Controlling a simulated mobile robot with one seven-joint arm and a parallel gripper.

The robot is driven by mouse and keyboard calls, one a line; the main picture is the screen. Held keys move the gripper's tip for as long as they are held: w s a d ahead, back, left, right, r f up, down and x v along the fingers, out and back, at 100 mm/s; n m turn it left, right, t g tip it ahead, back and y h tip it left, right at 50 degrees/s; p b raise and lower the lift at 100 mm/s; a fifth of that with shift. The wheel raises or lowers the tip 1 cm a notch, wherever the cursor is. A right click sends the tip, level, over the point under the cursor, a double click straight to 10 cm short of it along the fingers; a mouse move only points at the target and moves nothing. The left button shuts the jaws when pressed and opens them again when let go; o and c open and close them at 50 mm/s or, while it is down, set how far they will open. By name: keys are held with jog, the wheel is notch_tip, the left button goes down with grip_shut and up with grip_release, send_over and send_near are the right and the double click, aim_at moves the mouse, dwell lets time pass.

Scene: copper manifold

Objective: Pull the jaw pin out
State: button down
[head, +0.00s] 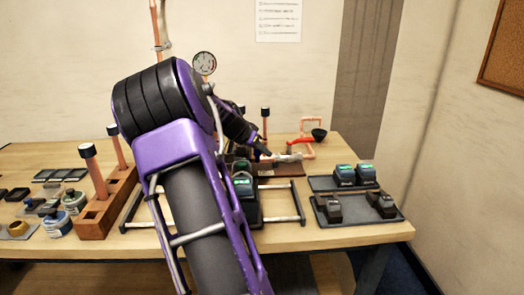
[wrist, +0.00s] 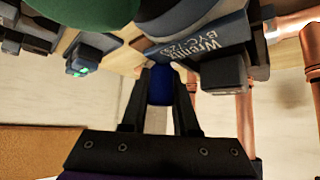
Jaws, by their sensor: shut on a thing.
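In the wrist view my gripper (wrist: 160,74) is shut on a dark blue piece, the jaw pin (wrist: 160,92), which sits between the two black fingers. Its far end is hidden, so I cannot tell how far it is in its hole. Just beyond the fingertips is a blue-grey tool body (wrist: 207,42) with white lettering, partly cut off by the frame. In the head view my arm covers most of the tool (head: 244,194) on the bench, and the pin and fingertips cannot be made out.
Copper pipes (wrist: 245,110) stand close on the right in the wrist view. A tray (head: 362,215) with dark jaws and another with two batteries (head: 345,173) lie at the bench's right. A wooden block (head: 106,212) holding upright copper pipes stands left.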

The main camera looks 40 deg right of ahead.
jog(key=s+d+b, duration=0.1)
jog(key=d, duration=0.1)
jog(key=s+d+b, duration=0.1)
jog(key=s+d, duration=0.1)
jog(key=shift+s+d, duration=0.1)
jog(key=shift+s, duration=0.2)
jog(key=c, duration=0.7)
grip_release()
jog(key=shift+o, duration=0.2)
jog(key=v, duration=1.7)
jog(key=shift+r, duration=0.15)
